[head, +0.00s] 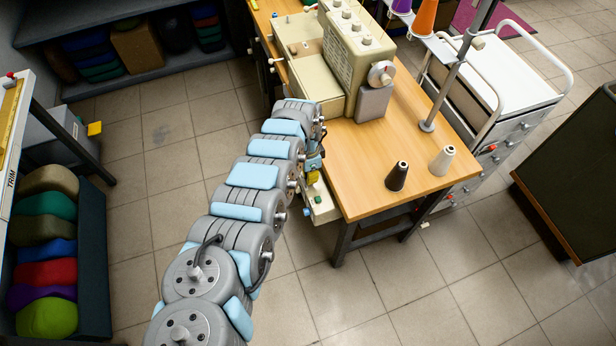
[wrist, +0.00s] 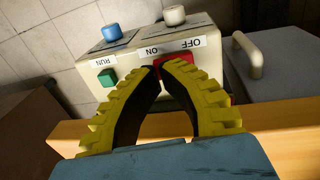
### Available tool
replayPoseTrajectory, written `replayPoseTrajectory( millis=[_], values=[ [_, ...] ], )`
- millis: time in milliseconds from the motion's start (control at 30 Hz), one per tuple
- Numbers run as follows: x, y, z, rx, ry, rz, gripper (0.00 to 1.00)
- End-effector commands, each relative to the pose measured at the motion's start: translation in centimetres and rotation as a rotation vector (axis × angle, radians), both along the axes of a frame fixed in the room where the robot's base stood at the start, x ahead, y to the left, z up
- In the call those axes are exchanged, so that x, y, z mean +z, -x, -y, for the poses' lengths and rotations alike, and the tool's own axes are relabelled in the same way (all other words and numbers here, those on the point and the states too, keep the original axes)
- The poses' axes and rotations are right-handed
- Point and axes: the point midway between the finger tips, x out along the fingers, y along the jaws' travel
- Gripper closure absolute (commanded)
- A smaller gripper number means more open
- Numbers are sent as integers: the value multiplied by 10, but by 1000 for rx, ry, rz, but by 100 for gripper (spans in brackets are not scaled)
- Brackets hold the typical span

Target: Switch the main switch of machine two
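A cream control box (wrist: 130,55) fills the upper middle of the wrist view. It carries a red switch (wrist: 187,60) by upside-down ON and OFF labels, and a green button (wrist: 107,78) by a RUN label. In the head view the box (head: 322,208) is partly hidden below the table's left edge. Contact cannot be told, and the fingers cover part of the switch. The gripper also shows in the head view (head: 313,178). A cream sewing machine (head: 352,50) stands on the table.
The wooden table (head: 400,140) holds a black cone (head: 397,177) and a white cone (head: 442,160). A blue knob (wrist: 112,33) and a white knob (wrist: 174,15) sit on the box. A white cart (head: 500,75) stands right. The tiled floor is clear in front.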

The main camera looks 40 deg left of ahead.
Motion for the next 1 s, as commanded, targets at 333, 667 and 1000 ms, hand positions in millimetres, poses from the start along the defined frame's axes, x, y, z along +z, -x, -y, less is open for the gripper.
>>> replayPoseTrajectory(
  millis=[333,667,1000],
  values=[
    [-6,0,1,-1,0,0,100],
    [-11,0,2,-1,0,0,100],
    [-8,1,2,-1,1,0,100]
  ],
)
